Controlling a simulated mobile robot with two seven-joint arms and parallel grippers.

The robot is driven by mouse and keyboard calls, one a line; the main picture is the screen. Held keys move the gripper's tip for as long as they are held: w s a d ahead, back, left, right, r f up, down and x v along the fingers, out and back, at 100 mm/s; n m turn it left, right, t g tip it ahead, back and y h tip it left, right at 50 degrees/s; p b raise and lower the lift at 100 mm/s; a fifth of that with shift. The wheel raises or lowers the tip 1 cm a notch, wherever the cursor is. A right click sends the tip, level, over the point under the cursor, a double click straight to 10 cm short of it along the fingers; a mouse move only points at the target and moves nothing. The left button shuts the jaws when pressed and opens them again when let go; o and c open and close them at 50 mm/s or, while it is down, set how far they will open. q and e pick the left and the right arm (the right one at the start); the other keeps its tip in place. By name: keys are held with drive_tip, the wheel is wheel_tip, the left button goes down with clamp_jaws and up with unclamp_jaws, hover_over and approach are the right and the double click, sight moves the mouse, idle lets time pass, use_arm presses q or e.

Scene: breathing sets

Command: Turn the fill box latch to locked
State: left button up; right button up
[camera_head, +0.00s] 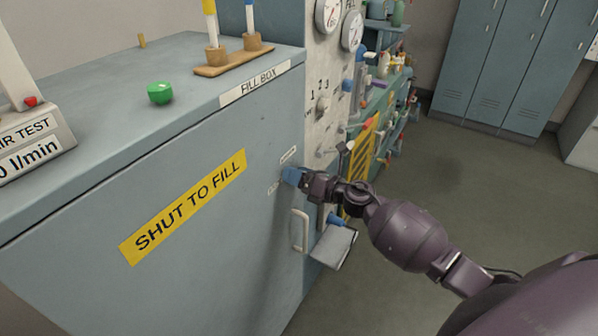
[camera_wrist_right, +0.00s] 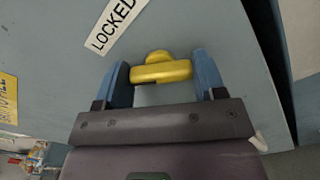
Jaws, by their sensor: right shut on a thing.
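The fill box (camera_head: 220,130) is a blue-grey cabinet with a yellow "SHUT TO FILL" label on its front. Its yellow latch (camera_wrist_right: 160,70) shows in the right wrist view, between the blue fingers of my right gripper (camera_wrist_right: 165,78). The latch bar lies across from finger to finger. A white "LOCKED" label (camera_wrist_right: 117,24) is on the panel above and left of the latch. In the head view my right gripper (camera_head: 292,176) is at the cabinet front's right edge and hides the latch. The gripper is shut on the latch. My left gripper is out of view.
A pale door handle (camera_head: 299,231) is just below my right gripper. A grey box-like part (camera_head: 333,246) sticks out beside it. A gauge panel (camera_head: 325,90) stands to the right. A green knob (camera_head: 160,92) is on the cabinet top. The floor at right is clear.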

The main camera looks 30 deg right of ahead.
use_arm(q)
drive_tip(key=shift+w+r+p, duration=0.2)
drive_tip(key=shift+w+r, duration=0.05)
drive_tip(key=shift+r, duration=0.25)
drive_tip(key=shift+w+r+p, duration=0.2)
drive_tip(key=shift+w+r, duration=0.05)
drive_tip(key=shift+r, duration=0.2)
use_arm(e)
drive_tip(key=shift+m, duration=1)
drive_tip(key=o, duration=0.9)
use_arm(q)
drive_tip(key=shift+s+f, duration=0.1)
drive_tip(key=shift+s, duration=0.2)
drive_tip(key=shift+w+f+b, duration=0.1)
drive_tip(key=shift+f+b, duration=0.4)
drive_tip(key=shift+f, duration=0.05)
use_arm(e)
drive_tip(key=v, duration=1)
drive_tip(key=shift+s+d, duration=0.25)
drive_tip(key=shift+s, duration=0.05)
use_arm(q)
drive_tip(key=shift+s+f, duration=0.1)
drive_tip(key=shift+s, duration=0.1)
